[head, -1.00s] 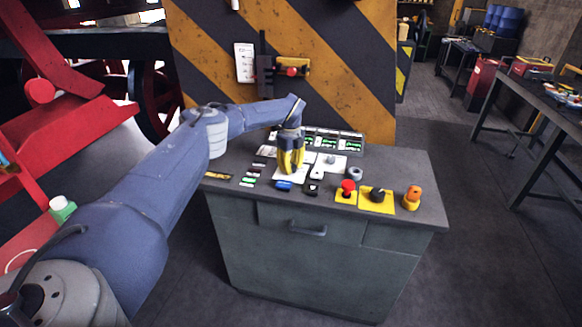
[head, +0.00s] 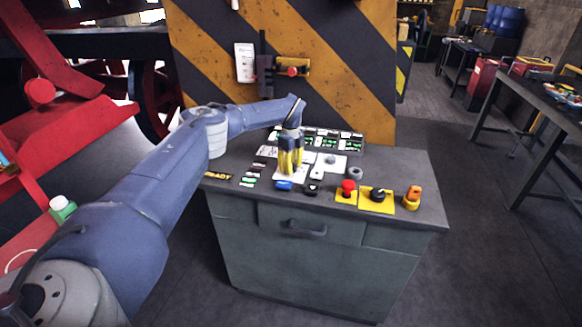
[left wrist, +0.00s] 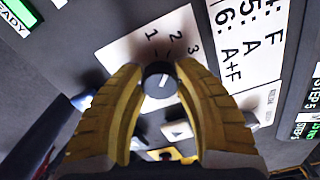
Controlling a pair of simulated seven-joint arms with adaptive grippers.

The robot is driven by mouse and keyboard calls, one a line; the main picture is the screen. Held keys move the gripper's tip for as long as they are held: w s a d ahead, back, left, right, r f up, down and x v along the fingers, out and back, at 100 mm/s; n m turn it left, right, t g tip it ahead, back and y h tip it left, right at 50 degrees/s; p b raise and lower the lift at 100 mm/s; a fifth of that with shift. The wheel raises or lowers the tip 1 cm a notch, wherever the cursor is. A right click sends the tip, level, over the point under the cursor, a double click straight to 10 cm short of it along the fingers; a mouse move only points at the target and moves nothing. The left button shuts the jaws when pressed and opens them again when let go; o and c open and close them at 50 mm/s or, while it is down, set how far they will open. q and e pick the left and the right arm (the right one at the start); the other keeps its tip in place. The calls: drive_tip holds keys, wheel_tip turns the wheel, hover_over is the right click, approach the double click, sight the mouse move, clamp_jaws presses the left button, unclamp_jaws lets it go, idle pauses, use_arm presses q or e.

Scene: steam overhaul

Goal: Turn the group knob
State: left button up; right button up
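The group knob (left wrist: 159,81) is a small round black knob with a white mark, on a white plate (left wrist: 124,50) numbered 1, 2 and 3. In the left wrist view its mark points up, roughly toward the 2. My left gripper (left wrist: 160,72) has its two yellow fingers parted, one on each side of the knob. I cannot tell whether they touch it. In the head view my left gripper (head: 290,170) points down onto the console, and its fingers hide the knob. My right gripper is not in view.
The grey console (head: 420,175) also bears a red button (head: 348,186), a black knob on a yellow plate (head: 377,195), an orange control (head: 412,196) and a blue piece (head: 284,185). Lit displays (head: 335,140) line its back edge. A striped panel (head: 345,60) stands behind.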

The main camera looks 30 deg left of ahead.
use_arm(q)
drive_tip(key=o, duration=0.6)
drive_tip(key=shift+c, duration=0.2)
wheel_tip(320, 180, up, 12)
idle(0.3)
idle(0.4)
